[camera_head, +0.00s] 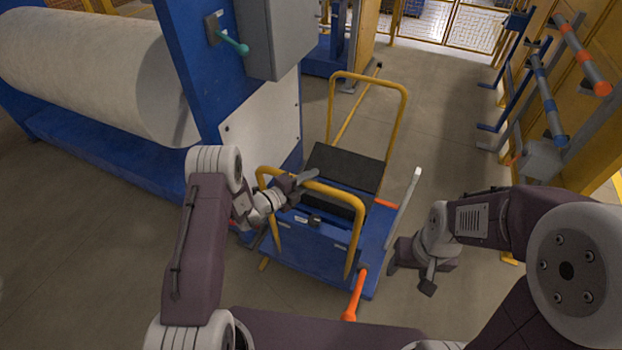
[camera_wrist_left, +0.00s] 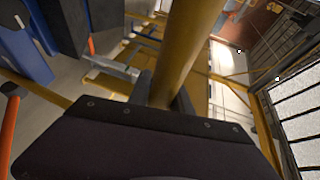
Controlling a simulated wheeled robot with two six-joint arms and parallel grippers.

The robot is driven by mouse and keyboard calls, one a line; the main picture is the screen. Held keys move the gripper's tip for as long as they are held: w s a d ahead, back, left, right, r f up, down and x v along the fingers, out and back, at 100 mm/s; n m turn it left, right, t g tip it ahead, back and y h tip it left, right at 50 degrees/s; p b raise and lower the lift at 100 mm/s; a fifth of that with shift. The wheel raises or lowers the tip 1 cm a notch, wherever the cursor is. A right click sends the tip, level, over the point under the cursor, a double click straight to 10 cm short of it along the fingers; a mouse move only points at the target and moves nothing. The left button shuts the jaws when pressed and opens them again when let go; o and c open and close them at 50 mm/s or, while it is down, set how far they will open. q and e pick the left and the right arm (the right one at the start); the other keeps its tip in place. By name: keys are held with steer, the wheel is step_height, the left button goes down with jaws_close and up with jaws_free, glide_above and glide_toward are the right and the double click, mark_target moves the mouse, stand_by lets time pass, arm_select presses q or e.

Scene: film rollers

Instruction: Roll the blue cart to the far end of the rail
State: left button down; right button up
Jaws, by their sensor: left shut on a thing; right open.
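The blue cart (camera_head: 318,240) stands in the middle of the head view, with black blocks on its deck and a yellow hoop handle at each end. My left gripper (camera_head: 300,187) is shut on the near yellow handle (camera_head: 342,192). In the left wrist view the yellow handle bar (camera_wrist_left: 190,50) runs between the fingers. A thin yellow rail (camera_head: 356,107) lies on the floor beyond the cart, and the cart hides part of it. My right gripper (camera_head: 410,280) is open and empty, right of the cart and apart from it.
A large white roll (camera_head: 95,75) on a blue machine (camera_head: 225,90) stands close on the left. An orange-ended lever (camera_head: 355,295) projects at the cart's near side. Racks with rollers (camera_head: 575,50) line the right. The floor (camera_head: 430,110) right of the rail is clear.

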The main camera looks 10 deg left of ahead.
arm_select(q)
steer(key=shift+s+a+f, duration=0.1)
steer(key=shift+s+f, duration=0.1)
steer(key=shift+s, duration=0.55)
steer(key=c, duration=1.2)
jaws_free()
steer(key=shift+o, duration=0.2)
steer(key=shift+s+a+r, duration=0.15)
steer(key=shift+s+r, duration=0.05)
steer(key=b+v, duration=0.1)
steer(key=v, duration=0.8)
